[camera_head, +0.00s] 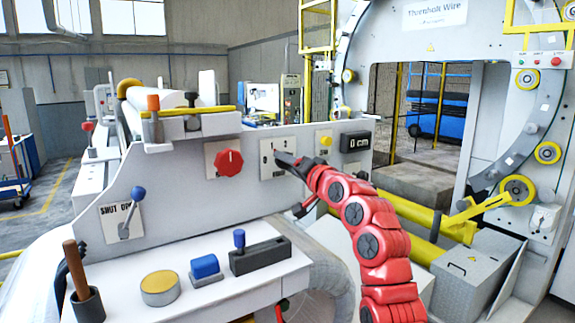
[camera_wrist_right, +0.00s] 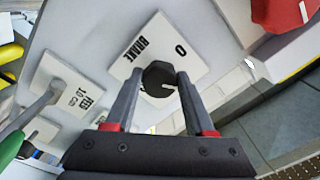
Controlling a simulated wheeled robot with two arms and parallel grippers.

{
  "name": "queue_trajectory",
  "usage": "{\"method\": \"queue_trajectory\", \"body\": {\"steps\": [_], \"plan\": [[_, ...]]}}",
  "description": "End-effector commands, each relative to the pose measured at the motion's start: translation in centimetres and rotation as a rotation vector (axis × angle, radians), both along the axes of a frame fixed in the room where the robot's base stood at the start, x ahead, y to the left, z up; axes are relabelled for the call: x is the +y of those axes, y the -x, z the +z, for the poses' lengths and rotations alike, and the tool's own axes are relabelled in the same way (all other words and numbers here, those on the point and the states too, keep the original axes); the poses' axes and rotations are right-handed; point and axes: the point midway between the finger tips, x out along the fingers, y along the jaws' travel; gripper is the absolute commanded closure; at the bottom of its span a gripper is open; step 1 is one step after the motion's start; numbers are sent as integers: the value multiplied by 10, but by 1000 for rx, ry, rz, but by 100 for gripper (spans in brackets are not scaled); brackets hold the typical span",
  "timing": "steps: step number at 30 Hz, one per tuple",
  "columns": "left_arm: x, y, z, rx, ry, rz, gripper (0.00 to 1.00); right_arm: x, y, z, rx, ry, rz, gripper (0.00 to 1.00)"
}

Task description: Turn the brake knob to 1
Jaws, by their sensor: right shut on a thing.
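The brake knob (camera_wrist_right: 159,75) is black with a white pointer mark. It sits on a white plate (camera_wrist_right: 130,68) printed BRAKE and 0 in the right wrist view. The mark lies on the knob's lower right side there. In the head view my right gripper (camera_head: 281,157) reaches the plate (camera_head: 266,172) on the grey panel and hides most of the knob. My left gripper is not in view.
A red knob (camera_head: 228,163) is left of the brake plate. A shelf (camera_head: 215,285) with several parts lies below.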

Motion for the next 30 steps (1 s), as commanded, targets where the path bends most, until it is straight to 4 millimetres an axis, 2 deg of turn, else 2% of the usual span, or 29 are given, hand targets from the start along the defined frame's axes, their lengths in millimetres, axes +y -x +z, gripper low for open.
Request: {"method": "queue_trajectory", "body": {"steps": [14,15,18,19,30], "plan": [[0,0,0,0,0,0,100,-1,0,1,2,-10,-2,100],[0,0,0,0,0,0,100,-1,0,1,2,-10,-2,39],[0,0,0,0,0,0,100,-1,0,1,3,-10,-1,21],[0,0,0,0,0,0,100,-1,0,1,4,-10,-2,16],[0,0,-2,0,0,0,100,-2,3,0,2,-10,-1,16]]}}
